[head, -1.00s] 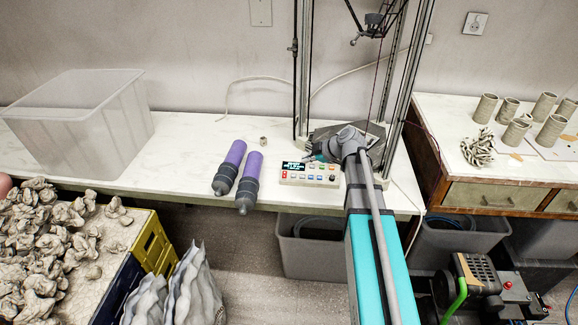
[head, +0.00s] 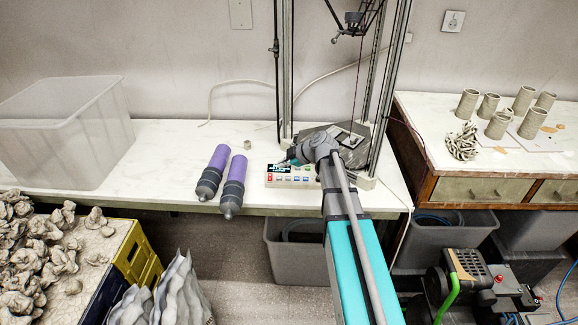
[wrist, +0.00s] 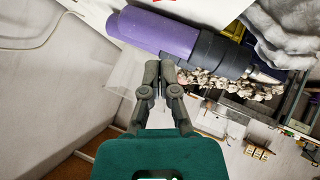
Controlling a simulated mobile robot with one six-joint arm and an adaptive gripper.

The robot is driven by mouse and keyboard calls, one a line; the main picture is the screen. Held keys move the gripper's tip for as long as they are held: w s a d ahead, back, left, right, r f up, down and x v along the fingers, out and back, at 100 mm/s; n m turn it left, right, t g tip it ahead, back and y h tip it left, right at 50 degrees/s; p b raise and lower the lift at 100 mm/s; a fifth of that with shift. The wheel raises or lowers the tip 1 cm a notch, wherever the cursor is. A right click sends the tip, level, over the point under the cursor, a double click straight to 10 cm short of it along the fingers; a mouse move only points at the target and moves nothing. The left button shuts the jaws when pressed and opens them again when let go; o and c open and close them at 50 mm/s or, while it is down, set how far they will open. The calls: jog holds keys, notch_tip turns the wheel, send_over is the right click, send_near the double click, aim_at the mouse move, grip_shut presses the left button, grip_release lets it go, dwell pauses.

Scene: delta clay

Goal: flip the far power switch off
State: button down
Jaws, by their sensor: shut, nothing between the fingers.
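A cream control box (head: 283,184) with a small display and several coloured buttons sits near the front edge of the white bench, at the foot of the delta printer frame (head: 285,70). I cannot make out which part of it, if any, is the far power switch. My gripper (head: 284,163) is just above the back left of the box in the head view, partly covering its display; contact cannot be told. In the wrist view my gripper (wrist: 158,68) is shut and empty, its tips seen against a purple and grey cartridge (wrist: 160,30).
Two purple cartridges (head: 212,170) lie left of the box. A clear bin (head: 60,130) stands further left. A wall plate (head: 240,13) and a wall socket (head: 453,20) are behind. Clay cups (head: 466,104) stand on the right table. The printer's posts and cords rise close to my arm.

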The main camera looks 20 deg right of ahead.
aim_at(273, 180)
jog(key=b+x, duration=0.3)
jog(key=x, duration=0.2)
jog(key=shift+w+a+f, duration=0.15)
jog(key=shift+f, duration=0.15)
jog(key=shift+w+d+f+b, duration=0.15)
jog(key=shift+w+f+b, duration=0.2)
jog(key=shift+f+b, duration=0.5)
jog(key=shift+w+d+f+b, duration=0.15)
jog(key=shift+w+f+b, duration=0.25)
jog(key=shift+f+b, duration=0.45)
jog(key=shift+r, duration=0.1)
